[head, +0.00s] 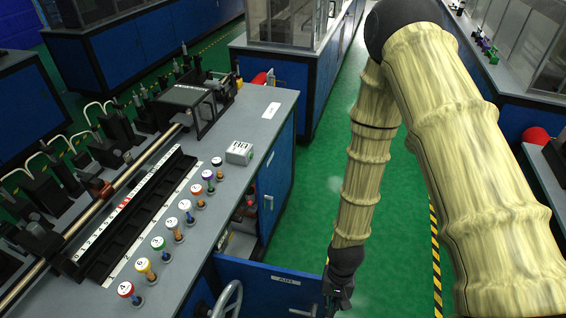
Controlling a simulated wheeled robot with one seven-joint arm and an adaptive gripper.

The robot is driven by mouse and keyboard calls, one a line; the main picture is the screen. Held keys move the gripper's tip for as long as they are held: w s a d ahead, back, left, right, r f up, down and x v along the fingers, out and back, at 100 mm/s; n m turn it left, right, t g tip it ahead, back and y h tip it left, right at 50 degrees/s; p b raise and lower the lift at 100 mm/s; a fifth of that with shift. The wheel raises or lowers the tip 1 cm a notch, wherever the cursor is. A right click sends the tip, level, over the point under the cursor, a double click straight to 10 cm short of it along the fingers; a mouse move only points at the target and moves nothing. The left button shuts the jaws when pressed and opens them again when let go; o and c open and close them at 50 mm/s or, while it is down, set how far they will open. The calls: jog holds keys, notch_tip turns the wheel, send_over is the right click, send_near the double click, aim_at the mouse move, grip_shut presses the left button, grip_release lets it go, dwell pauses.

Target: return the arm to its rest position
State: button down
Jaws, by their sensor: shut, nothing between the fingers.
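My gripper (337,296) shows at the bottom of the head view, right of centre, at the end of my arm. It hangs low beside a blue drawer front (268,284) that carries a white label. The gripper is shut and empty. Its fingertips are partly cut off by the lower picture edge. My arm, in a pale yellow wrinkled cover, reaches up from the gripper and bends at the top right.
A grey-topped workbench (262,134) on the left bears a row of coloured, numbered knobs (158,243), a small grey box (239,153) and a long rail. A handwheel (226,298) is at the bottom. Green floor (303,205) is clear between bench and arm.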

jog(key=s+d+f+n+t+b, duration=0.2)
jog(key=s+d+f+b, duration=0.5)
jog(key=f, duration=0.6)
jog(key=s+d, duration=0.2)
jog(key=s, duration=0.1)
jog(key=shift+h, duration=0.4)
jog(key=shift+s+d, duration=0.1)
jog(key=shift+d, duration=0.1)
